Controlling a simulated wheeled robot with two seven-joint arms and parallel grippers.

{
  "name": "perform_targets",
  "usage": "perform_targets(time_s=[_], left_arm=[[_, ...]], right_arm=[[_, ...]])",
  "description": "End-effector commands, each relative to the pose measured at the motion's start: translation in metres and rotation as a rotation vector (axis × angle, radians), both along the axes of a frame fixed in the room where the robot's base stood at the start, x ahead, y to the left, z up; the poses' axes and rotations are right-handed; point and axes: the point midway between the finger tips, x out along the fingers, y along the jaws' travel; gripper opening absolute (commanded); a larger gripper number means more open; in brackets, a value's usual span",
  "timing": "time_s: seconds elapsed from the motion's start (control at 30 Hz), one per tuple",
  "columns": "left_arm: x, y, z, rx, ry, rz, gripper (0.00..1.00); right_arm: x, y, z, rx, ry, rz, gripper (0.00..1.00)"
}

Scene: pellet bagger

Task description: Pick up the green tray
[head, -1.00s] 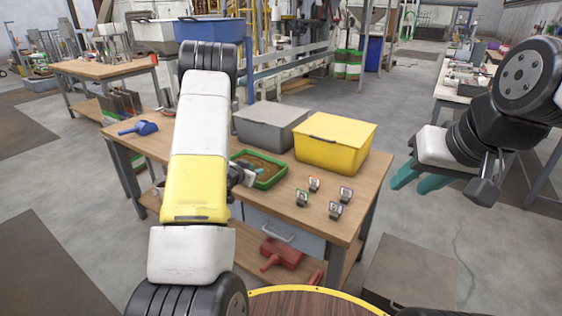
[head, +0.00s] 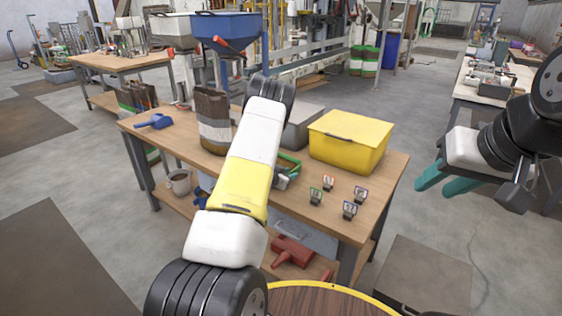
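The green tray (head: 292,158) lies on the wooden table, left of the yellow bin. My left forearm hides most of it, and only its right end shows. My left gripper (head: 289,173) is at the tray's near right part, with a bit of a teal finger showing over or against the tray. The arm hides the rest of the fingers, so I cannot tell whether they are open or touch the rim. My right gripper (head: 446,182) hangs in the air right of the table, its teal fingers apart and empty.
The table (head: 385,190) also holds the yellow bin (head: 350,142), a grey bin (head: 303,125), a brown-and-white bag (head: 214,125), a blue scoop (head: 154,121) and several small labelled holders (head: 328,183).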

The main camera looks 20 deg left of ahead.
Motion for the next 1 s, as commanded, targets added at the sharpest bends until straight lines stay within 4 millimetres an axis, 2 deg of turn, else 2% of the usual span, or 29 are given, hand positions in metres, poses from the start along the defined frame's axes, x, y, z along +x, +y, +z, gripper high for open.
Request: perform_targets(time_s=[0.17, 0.33, 1.0], left_arm=[[0.0004, 0.0003, 0.0001, 0.0, 0.0, 0.001, 0.3], [0.0003, 0.0003, 0.0001, 0.0, 0.0, 0.001, 0.01], [0.0001, 0.0002, 0.0003, 0.0, 0.0, 0.001, 0.0]], right_arm=[[0.0, 0.0, 0.0, 0.0, 0.0, 0.0, 0.36], [0.0, 0.0, 0.0, 0.0, 0.0, 0.0, 0.36], [0.0, 0.0, 0.0, 0.0, 0.0, 0.0, 0.36]])
